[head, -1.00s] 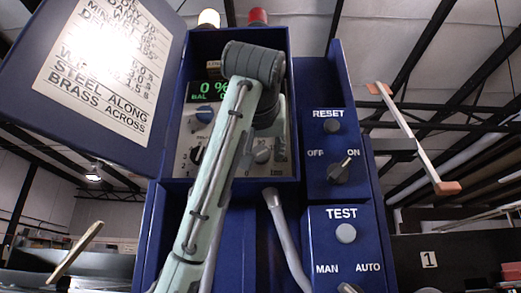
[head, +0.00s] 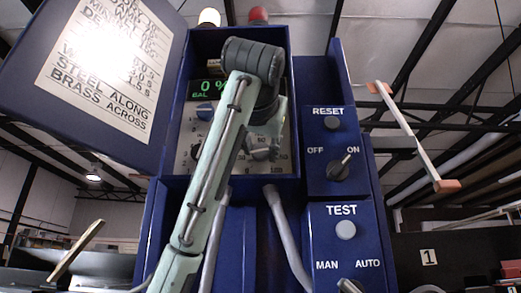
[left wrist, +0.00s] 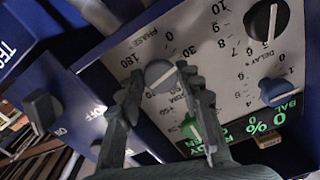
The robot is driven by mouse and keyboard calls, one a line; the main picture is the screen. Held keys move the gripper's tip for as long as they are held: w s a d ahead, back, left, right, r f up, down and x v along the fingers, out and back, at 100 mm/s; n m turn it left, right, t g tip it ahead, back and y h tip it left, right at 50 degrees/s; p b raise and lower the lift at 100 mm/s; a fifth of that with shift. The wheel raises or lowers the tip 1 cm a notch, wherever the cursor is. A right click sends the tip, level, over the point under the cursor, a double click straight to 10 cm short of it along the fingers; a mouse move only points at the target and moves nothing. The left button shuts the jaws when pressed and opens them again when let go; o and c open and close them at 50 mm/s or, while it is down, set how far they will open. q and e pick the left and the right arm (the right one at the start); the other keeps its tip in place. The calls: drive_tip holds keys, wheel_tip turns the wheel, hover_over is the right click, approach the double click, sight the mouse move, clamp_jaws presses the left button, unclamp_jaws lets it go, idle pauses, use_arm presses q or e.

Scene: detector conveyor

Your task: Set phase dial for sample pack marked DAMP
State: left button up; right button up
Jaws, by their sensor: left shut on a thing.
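The grey phase dial (left wrist: 160,76) sits on the pale control panel (left wrist: 130,45), beside the word PHASE and a scale with 0, 30 and 180. My left gripper (left wrist: 160,78) is shut on the dial, one finger on each side. I cannot read its pointer. In the head view my left gripper (head: 268,138) reaches down over the panel's right part, largely covering the dial. My right gripper is not in view.
The black DELAY dial (left wrist: 267,20) and blue balance knob (left wrist: 278,92) are near. The green display (left wrist: 250,122) reads 0 %. A blue side box carries RESET (head: 332,124), an OFF/ON switch (head: 340,168) and a TEST button (head: 346,230).

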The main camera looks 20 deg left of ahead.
use_arm(q)
drive_tip(key=m, duration=0.5)
drive_tip(key=shift+r+m, duration=0.1)
drive_tip(key=shift+m, duration=0.3)
drive_tip(key=m, duration=0.2)
drive_tip(key=shift+m, duration=0.3)
drive_tip(key=m, duration=0.3)
drive_tip(key=shift+r+m, duration=0.1)
drive_tip(key=shift+m, duration=2.2)
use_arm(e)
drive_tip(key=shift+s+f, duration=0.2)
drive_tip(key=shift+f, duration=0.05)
use_arm(q)
drive_tip(key=o, duration=1.2)
drive_tip(key=shift+c, duration=0.2)
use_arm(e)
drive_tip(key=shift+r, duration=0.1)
